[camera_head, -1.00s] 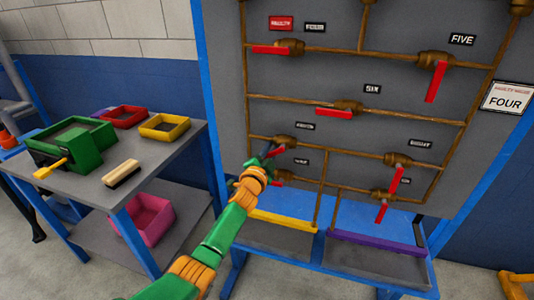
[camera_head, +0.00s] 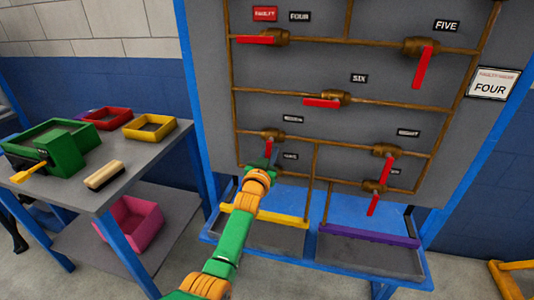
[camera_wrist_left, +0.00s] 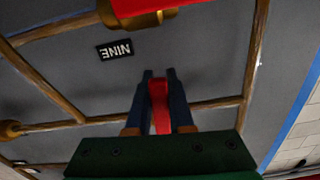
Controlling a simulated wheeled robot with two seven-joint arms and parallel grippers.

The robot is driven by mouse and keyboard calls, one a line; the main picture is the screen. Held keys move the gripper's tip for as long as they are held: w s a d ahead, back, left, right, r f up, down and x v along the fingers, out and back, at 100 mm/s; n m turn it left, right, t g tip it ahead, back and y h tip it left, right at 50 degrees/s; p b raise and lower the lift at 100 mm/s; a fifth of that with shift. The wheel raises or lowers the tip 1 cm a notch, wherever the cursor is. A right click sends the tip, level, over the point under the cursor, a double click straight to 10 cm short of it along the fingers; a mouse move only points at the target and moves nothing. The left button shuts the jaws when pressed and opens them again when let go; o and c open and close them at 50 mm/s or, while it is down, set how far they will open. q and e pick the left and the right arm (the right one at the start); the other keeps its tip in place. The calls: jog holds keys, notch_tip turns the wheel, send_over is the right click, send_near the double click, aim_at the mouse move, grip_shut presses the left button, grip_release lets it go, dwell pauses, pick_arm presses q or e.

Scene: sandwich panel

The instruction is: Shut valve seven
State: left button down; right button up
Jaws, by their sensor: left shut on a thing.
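Valve seven (camera_head: 271,135) is a bronze valve on a brown pipe at the panel's lower left, beside a small blurred label (camera_head: 293,119). Its red handle (camera_head: 268,149) hangs down, roughly across the pipe. My left gripper (camera_head: 272,154) reaches up to it from below. In the left wrist view, which is upside down, the dark fingers (camera_wrist_left: 160,92) are closed around the red handle (camera_wrist_left: 160,105). The NINE label (camera_wrist_left: 115,50) and the bronze valve nine (camera_wrist_left: 145,18) lie just beyond. My arm partly hides valve nine in the head view. My right gripper is out of view.
Valve eight (camera_head: 384,150) and another red-handled valve (camera_head: 376,186) are to the right on the lower pipes. Valve six (camera_head: 340,97) is above. A blue-framed ledge with trays (camera_head: 262,236) is below. A side table (camera_head: 133,160) with bins stands left.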

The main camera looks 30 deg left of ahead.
pick_arm(q)
jog(key=shift+d+f+n, duration=0.15)
jog(key=shift+d+n, duration=0.1)
jog(key=shift+n, duration=0.25)
jog(key=c, duration=0.8)
grip_release()
jog(key=shift+d, duration=0.1)
jog(key=p+v, duration=0.1)
jog(key=v, duration=0.6)
